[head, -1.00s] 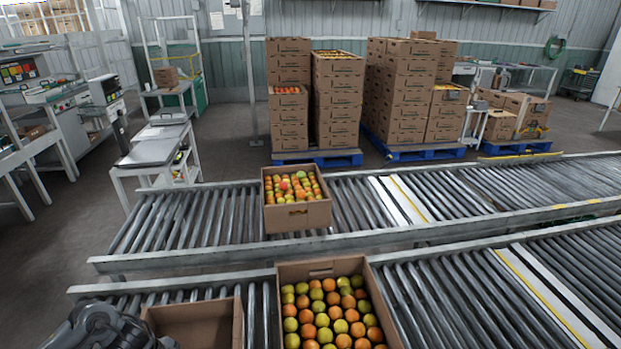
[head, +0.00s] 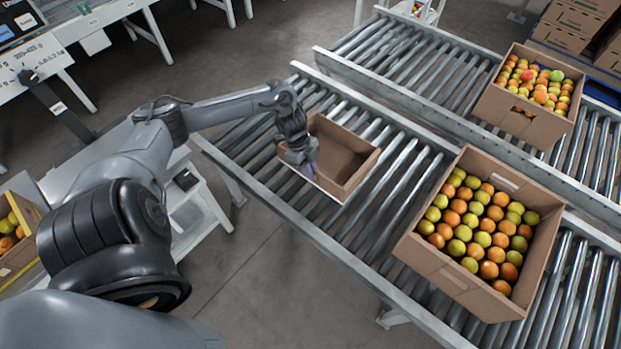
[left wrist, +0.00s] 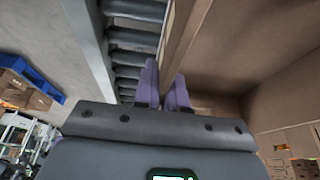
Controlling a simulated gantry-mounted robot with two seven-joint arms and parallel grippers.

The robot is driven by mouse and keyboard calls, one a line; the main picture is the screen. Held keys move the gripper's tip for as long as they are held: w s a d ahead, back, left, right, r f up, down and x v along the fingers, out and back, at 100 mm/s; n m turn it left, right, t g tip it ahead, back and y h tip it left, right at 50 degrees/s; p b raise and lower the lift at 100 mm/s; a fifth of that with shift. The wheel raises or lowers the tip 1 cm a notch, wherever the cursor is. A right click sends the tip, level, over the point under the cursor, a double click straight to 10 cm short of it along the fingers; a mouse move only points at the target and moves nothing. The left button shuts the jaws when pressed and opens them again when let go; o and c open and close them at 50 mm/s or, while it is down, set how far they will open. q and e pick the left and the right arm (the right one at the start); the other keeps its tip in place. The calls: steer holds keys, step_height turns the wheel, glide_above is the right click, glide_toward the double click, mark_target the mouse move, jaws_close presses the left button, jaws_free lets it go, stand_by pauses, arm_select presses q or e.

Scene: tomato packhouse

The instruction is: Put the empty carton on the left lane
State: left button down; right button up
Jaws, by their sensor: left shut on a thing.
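The empty carton (head: 362,176) is an open brown box on the rollers of the near conveyor, toward its left end in the head view. Its inside is bare. My left gripper (head: 303,168) reaches down at the carton's near-left side and is shut on its wall. In the left wrist view, the two purple fingers (left wrist: 166,88) are at the wall's edge, with the brown carton (left wrist: 235,45) filling the right side. The carton's underside is hidden, so I cannot tell whether it is lifted slightly. My right gripper is not in view.
A carton full of orange and green fruit (head: 455,283) stands on the same near conveyor (head: 398,188), to the right, with bare rollers between. Another fruit carton (head: 515,115) sits on the far conveyor (head: 420,62). A white cart (head: 195,205) stands left of the near conveyor.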

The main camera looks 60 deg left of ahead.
arm_select(q)
steer(key=shift+a+f, duration=0.25)
steer(key=shift+d+f+b, duration=0.1)
steer(key=shift+f+b, duration=1)
steer(key=shift+f, duration=0.8)
steer(key=shift+f, duration=0.1)
steer(key=c, duration=1.2)
jaws_free()
steer(key=p+v, duration=0.5)
steer(key=v, duration=0.7)
steer(key=shift+s, duration=0.1)
